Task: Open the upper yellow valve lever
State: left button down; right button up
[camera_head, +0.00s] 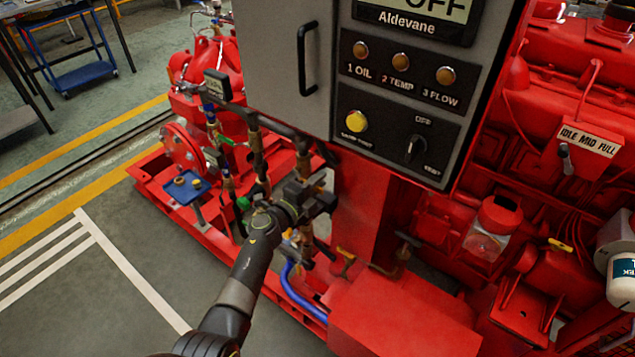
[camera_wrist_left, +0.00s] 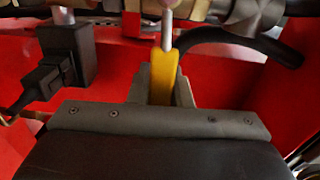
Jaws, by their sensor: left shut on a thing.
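The upper yellow valve lever (camera_wrist_left: 163,78) stands between the two fingers of my left gripper (camera_wrist_left: 161,92) in the left wrist view, and the fingers are shut on it. Its far end meets a pale metal rod or stem below a brass-coloured pipe fitting (camera_wrist_left: 185,10). In the head view my left gripper (camera_head: 318,194) is at the pipework under the control panel, and it hides the lever there. My right gripper is not in view.
The grey control panel (camera_head: 400,95) overhangs just above and right of my left gripper. Vertical pipes (camera_head: 257,150) stand close to its left. A blue hose (camera_head: 288,285) runs below, and a red box (camera_head: 400,315) lies to the lower right.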

pick_arm(q)
jog(key=shift+r+n+p, duration=0.4)
jog(key=shift+r+p, duration=0.05)
jog(key=shift+p, duration=0.3)
jog(key=shift+w+a+r+n+p, duration=0.2)
jog(key=shift+r+n+p, duration=0.4)
jog(key=shift+n+p, duration=0.55)
jog(key=shift+w+a+r+n+p, duration=0.15)
jog(key=shift+r+n+p, duration=0.4)
jog(key=shift+n+p, duration=0.55)
jog(key=shift+w+a+r+n+p, duration=0.1)
jog(key=shift+a+r+n+p, duration=0.15)
jog(key=shift+r+n+p, duration=0.85)
jog(key=shift+f+p, duration=0.3)
jog(key=shift+f, duration=0.2)
jog(key=c, duration=1.3)
grip_release()
